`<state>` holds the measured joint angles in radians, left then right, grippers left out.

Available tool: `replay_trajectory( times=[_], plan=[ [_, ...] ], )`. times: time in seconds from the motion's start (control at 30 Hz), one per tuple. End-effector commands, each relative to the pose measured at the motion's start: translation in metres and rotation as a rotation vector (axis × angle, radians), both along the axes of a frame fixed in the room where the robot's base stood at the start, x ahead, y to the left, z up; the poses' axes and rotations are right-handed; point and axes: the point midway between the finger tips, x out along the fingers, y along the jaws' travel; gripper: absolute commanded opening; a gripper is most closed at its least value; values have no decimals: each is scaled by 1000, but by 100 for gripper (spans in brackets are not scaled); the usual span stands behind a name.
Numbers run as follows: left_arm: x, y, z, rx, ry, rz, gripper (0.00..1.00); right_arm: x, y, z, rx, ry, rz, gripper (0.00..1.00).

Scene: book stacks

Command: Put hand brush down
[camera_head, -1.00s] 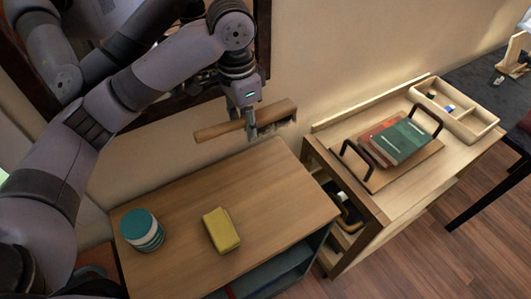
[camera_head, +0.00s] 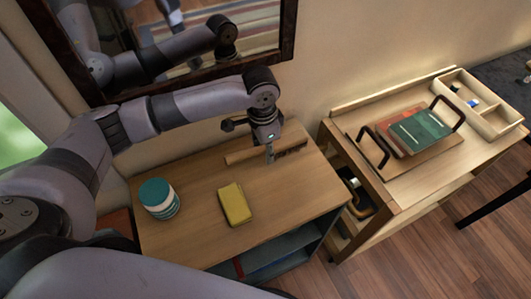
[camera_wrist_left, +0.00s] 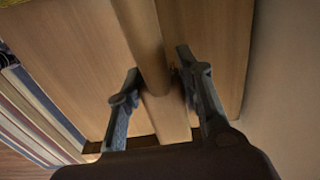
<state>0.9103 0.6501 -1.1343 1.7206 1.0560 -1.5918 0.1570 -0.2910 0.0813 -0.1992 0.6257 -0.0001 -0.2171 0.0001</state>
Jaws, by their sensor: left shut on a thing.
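The hand brush (camera_head: 240,157) has a light wooden handle and dark bristles at its right end. It is level at the back of the wooden cabinet top (camera_head: 205,240), near the wall; I cannot tell whether it touches the surface. My left gripper (camera_head: 270,157) points down and is shut on the brush near its middle. In the left wrist view the brush's wooden handle (camera_wrist_left: 145,40) runs between the two fingers (camera_wrist_left: 157,65). My right gripper is not in view.
A teal-lidded jar (camera_head: 159,198) and a yellow block (camera_head: 235,204) stand on the cabinet top. A wooden trolley (camera_head: 410,180) to the right carries books (camera_head: 420,133) and a compartment box (camera_head: 480,105). A framed mirror (camera_head: 285,40) hangs behind the arm.

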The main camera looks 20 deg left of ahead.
Motion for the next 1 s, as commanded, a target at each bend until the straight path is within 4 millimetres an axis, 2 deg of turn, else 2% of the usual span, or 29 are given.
replay_trajectory(
  times=[0.1,0.2,0.53,0.57,0.83,1.0],
  plan=[
    [0,0,-18,-1,-1,0,8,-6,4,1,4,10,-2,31],
    [1,0,-25,-1,-1,0,8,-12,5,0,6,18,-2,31],
    [1,0,-27,-1,-1,0,8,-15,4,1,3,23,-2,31],
    [0,0,-28,-1,-1,1,34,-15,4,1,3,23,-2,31],
    [0,0,-28,-1,-1,0,52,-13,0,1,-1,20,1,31],
    [0,0,-28,-1,-1,0,54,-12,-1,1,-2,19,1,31]
  ],
)
